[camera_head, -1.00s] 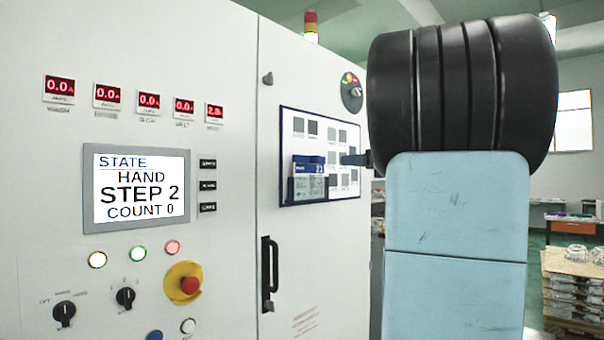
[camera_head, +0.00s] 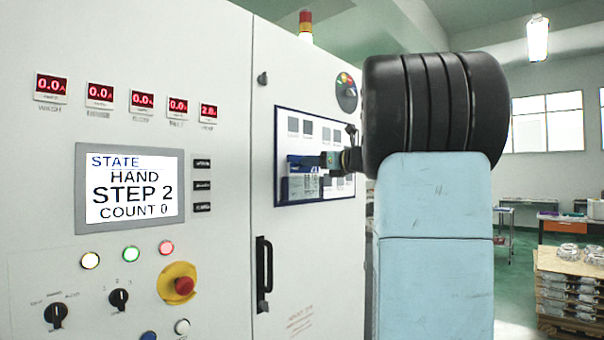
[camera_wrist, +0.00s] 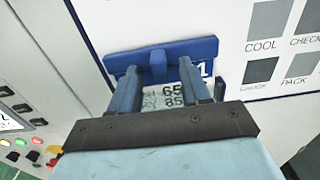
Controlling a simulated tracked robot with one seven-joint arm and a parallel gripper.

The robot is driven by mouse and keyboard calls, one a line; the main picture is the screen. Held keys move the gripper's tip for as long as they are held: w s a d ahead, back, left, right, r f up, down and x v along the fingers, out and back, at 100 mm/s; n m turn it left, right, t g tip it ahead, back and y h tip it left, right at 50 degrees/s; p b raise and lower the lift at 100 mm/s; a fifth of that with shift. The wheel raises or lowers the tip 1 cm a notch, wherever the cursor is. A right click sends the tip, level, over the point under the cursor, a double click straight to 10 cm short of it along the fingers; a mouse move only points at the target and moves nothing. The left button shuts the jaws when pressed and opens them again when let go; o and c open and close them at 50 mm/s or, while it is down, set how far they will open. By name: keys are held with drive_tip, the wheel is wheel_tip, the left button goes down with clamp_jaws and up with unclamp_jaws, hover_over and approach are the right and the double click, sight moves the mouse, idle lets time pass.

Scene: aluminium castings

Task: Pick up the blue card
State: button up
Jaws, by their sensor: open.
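The blue card (camera_head: 302,187) sits upright at the panel on the machine's door, with a blue upper part and a pale printed lower part. In the wrist view the card (camera_wrist: 182,51) shows a blue top band with a small blue tab in its middle and printed numbers below. My gripper (camera_head: 330,161) is in front of the card's upper right in the head view. In the wrist view my gripper (camera_wrist: 163,84) is open, its fingers on either side of the tab and over the card's face. I cannot tell whether they touch it.
The white panel (camera_head: 340,190) behind the card carries grey squares with labels. A black door handle (camera_head: 264,275) is below it. A red stop button (camera_head: 184,286) and the state screen (camera_head: 130,188) are to the left. A pallet of castings (camera_head: 568,290) stands at the far right.

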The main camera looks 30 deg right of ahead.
drive_tip(key=shift+w, duration=0.15)
drive_tip(key=shift+c, duration=0.5)
clamp_jaws()
